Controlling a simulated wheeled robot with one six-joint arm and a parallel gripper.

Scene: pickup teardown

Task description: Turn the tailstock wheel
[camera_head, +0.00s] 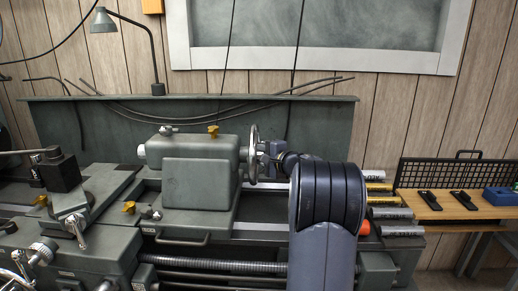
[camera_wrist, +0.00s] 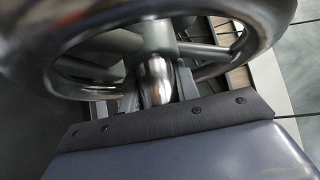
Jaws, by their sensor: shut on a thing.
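The tailstock (camera_head: 194,165) is a grey-green block on the lathe bed. Its chrome tailstock wheel (camera_head: 253,143) stands upright on the block's right end, seen nearly edge-on. My gripper (camera_head: 268,158) reaches in from the right and is at the wheel's right side.
A lamp (camera_head: 105,20) stands behind the lathe. A low back panel (camera_head: 80,120) runs behind the tailstock. On the left is the tool post (camera_head: 60,172). At right, metal bars (camera_head: 392,213) lie near a wooden bench (camera_head: 440,208) with black tools and a blue box (camera_head: 501,196).

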